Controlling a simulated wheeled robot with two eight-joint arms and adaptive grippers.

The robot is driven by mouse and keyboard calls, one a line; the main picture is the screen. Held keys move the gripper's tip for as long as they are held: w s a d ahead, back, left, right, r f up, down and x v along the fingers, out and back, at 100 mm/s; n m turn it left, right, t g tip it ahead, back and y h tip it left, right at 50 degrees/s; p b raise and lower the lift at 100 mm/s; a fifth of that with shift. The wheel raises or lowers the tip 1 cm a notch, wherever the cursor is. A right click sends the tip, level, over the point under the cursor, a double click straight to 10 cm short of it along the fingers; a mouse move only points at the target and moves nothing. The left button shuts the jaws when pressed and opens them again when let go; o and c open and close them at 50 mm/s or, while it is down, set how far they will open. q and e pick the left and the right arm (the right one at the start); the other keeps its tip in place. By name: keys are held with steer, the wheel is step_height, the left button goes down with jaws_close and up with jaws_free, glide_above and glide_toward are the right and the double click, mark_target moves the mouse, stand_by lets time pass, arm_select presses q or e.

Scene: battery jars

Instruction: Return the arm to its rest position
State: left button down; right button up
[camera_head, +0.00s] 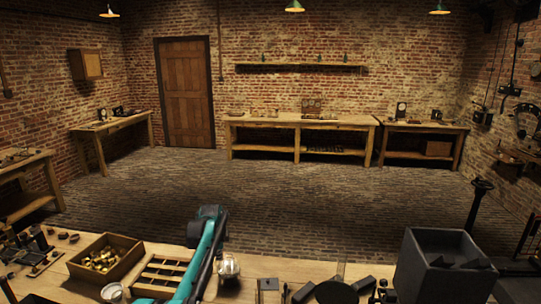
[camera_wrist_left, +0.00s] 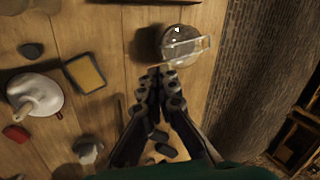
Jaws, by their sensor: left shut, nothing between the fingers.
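My left arm (camera_head: 200,262), teal and dark grey, reaches forward over the near workbench from the bottom of the head view. My left gripper (camera_wrist_left: 165,84) shows in the left wrist view with its two dark fingers together at the tips and nothing between them. It is above the bench top, just beside a round clear glass jar (camera_wrist_left: 184,46). The jar (camera_head: 229,266) also shows in the head view, to the right of the arm. Part of the slatted wooden rack (camera_head: 158,277) is hidden behind the arm. My right gripper is in neither view.
A wooden box of brass-coloured pieces (camera_head: 105,258) stands left of the arm. A large dark open bin (camera_head: 440,268) and several small dark parts are at the right. A white bowl (camera_wrist_left: 36,94) shows in the wrist view. The brick floor (camera_head: 300,200) beyond is clear.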

arm_select(q)
steer(key=s+r+n+t+b, duration=0.1)
steer(key=s+r+n, duration=0.25)
steer(key=s, duration=0.45)
steer(key=s+d+r+n+b, duration=0.15)
steer(key=s+r, duration=0.25)
steer(key=s, duration=0.4)
steer(key=s+r+n+t, duration=0.1)
steer(key=s+r+n, duration=0.3)
steer(key=s, duration=0.3)
steer(key=s+f+n+b, duration=0.1)
steer(key=s+f+n, duration=0.2)
steer(key=s, duration=0.8)
steer(key=s+f+n+t+b, duration=0.1)
steer(key=s+f+n, duration=0.3)
steer(key=s+f, duration=0.3)
steer(key=s, duration=0.5)
steer(key=shift+f, duration=0.15)
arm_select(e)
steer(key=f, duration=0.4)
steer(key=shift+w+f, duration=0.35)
